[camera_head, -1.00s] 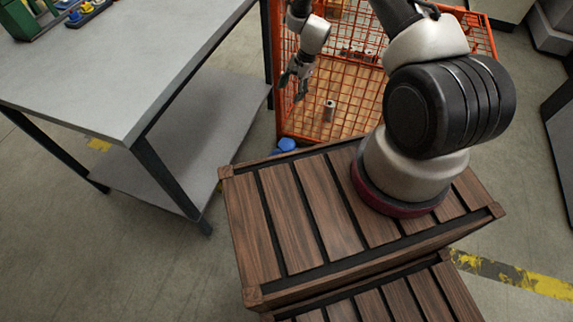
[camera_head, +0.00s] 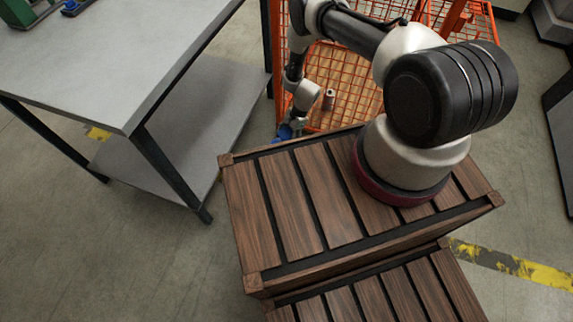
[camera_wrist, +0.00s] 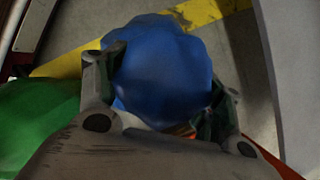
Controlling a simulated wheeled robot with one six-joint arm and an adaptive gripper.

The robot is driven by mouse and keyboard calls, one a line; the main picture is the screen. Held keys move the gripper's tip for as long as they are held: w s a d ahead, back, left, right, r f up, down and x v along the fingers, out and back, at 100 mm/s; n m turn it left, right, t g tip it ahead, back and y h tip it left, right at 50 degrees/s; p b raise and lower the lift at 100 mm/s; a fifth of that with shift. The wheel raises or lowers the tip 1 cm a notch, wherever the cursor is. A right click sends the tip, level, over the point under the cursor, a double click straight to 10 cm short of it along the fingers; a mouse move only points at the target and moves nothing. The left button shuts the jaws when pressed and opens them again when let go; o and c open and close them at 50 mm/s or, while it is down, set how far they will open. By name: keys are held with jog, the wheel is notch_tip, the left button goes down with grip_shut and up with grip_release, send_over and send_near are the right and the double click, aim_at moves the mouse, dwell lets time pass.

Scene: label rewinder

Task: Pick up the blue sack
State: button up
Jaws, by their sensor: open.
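The blue sack (camera_wrist: 162,72) is a lumpy, rounded blue bundle that fills the middle of the wrist view. In the head view only a small part of the blue sack (camera_head: 284,132) shows on the floor beyond the far edge of the brown crate. My gripper (camera_wrist: 160,100) is open, with one finger on the left and one on the right of the sack. I cannot tell whether the fingers touch it. In the head view my gripper (camera_head: 292,124) is low over the sack and partly hides it.
A grey table (camera_head: 130,95) with a lower shelf (camera_head: 190,130) stands at the left. An orange mesh cage (camera_head: 350,90) is right of the gripper. My arm's base stands over a brown wooden crate (camera_head: 300,200). A green thing (camera_wrist: 40,125) lies left in the wrist view.

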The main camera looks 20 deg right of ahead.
jog(key=shift+a+f, duration=0.1)
jog(key=shift+f, duration=0.05)
grip_shut()
dwell(0.4)
